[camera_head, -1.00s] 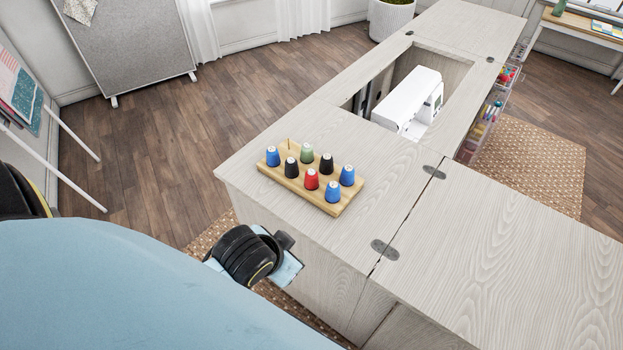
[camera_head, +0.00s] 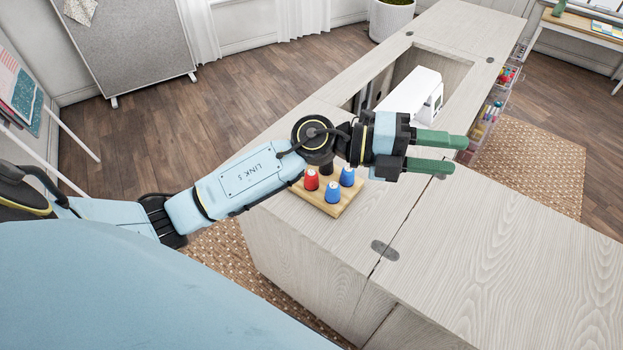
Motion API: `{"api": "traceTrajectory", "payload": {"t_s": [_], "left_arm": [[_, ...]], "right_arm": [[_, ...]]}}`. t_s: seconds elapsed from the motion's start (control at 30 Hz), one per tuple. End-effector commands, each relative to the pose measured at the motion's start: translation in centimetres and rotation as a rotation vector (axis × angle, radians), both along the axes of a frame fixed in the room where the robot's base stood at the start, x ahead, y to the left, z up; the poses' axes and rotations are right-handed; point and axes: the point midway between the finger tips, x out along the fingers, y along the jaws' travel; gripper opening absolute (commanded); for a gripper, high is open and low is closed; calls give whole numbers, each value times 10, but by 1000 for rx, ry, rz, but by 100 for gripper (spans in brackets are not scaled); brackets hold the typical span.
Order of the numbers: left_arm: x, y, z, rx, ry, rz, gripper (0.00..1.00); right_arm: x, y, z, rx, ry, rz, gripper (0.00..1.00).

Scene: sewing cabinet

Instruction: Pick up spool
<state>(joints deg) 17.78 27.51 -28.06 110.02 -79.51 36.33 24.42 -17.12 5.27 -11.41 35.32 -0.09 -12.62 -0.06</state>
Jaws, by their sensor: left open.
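A wooden spool rack (camera_head: 337,210) stands on the pale cabinet top. A red spool (camera_head: 311,180), a blue spool (camera_head: 333,193) and another blue spool (camera_head: 347,176) show on it. Part of a black spool shows behind the red one; my left arm hides the rest of the rack. My left gripper (camera_head: 455,153) is open and empty, with its green fingers pointing right. It is above the cabinet top, to the right of the rack. My right gripper is not in view.
A white sewing machine (camera_head: 409,92) sits in the cabinet's opening behind my gripper. Clear bins of coloured supplies (camera_head: 489,115) hang on the cabinet's right side. The cabinet's front right leaf (camera_head: 500,240) is bare.

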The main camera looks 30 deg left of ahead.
Motion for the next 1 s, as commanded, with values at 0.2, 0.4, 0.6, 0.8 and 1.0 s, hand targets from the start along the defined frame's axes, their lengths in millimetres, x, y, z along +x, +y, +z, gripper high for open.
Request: {"api": "traceTrajectory", "payload": {"t_s": [0.2, 0.4, 0.6, 0.8, 1.0], "left_arm": [[12, 44, -80, 650, 24, -206, 45], [32, 148, -116, 1192, 212, -217, 45], [36, 226, -110, 1490, 398, -155, 45], [34, 247, -119, 1564, 462, -134, 45], [34, 246, -159, 1563, 462, -136, 45]], "right_arm": [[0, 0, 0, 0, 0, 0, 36], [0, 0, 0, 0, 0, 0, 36], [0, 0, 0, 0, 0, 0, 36], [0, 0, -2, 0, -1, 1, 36], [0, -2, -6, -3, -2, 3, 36]]}}
